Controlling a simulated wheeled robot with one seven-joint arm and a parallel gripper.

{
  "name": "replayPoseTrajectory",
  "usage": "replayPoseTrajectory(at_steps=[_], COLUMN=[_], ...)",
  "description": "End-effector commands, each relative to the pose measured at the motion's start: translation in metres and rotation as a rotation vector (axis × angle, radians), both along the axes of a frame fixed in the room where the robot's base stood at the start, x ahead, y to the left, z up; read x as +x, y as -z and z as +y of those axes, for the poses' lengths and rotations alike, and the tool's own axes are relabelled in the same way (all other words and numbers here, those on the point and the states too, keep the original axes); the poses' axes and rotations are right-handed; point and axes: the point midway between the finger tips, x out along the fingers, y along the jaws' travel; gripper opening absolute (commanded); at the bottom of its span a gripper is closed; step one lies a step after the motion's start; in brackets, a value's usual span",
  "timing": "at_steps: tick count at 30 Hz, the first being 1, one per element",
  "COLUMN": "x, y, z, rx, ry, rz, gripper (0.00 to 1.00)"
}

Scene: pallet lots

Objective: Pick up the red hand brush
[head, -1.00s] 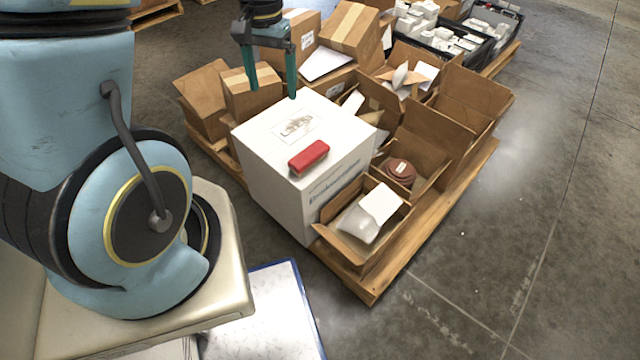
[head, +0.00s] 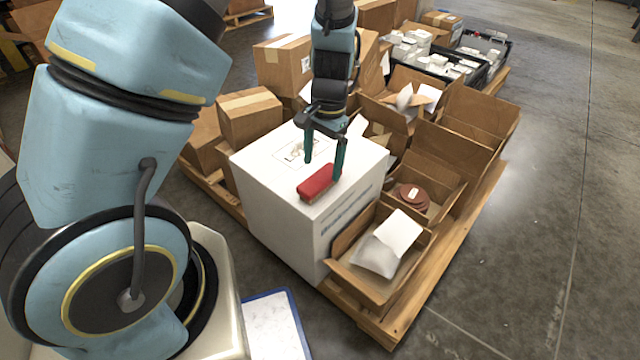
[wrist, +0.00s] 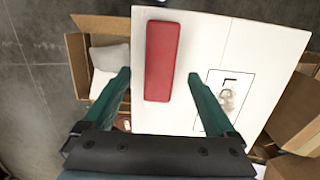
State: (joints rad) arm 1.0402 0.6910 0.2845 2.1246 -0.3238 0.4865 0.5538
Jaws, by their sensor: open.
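The red hand brush (head: 317,184) lies on top of a white box (head: 258,167), near its front edge. In the wrist view the brush (wrist: 162,61) is a long red block on the white box top (wrist: 264,50). My gripper (head: 323,172) is open above the box, at the far side of the brush in the head view. In the wrist view my gripper (wrist: 158,88) has one green finger on each side of the brush's line, and the brush lies between and beyond the fingertips. Nothing is held. Whether the fingertips touch the box top cannot be told.
Open cartons stand right of the white box, one with a white packet (head: 388,244), another with reddish-brown discs (head: 413,198). Closed cartons (head: 249,117) stand behind left. All rest on a wooden pallet (head: 402,318). Concrete floor (head: 530,230) at right is clear.

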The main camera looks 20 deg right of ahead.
Motion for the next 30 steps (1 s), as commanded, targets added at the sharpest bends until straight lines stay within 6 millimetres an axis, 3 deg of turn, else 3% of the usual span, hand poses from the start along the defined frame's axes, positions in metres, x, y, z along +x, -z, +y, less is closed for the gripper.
replayPoseTrajectory(at_steps=[9, 17, 30], x=[-0.004, -0.004, -0.004], y=[0.044, 0.047, 0.047], z=[0.007, 0.007, 0.007], rx=[0.003, 0.000, 0.001], ry=[-0.002, -0.001, -0.001], rz=[0.001, -0.001, -0.001], gripper=[0.91, 0.91, 0.43])
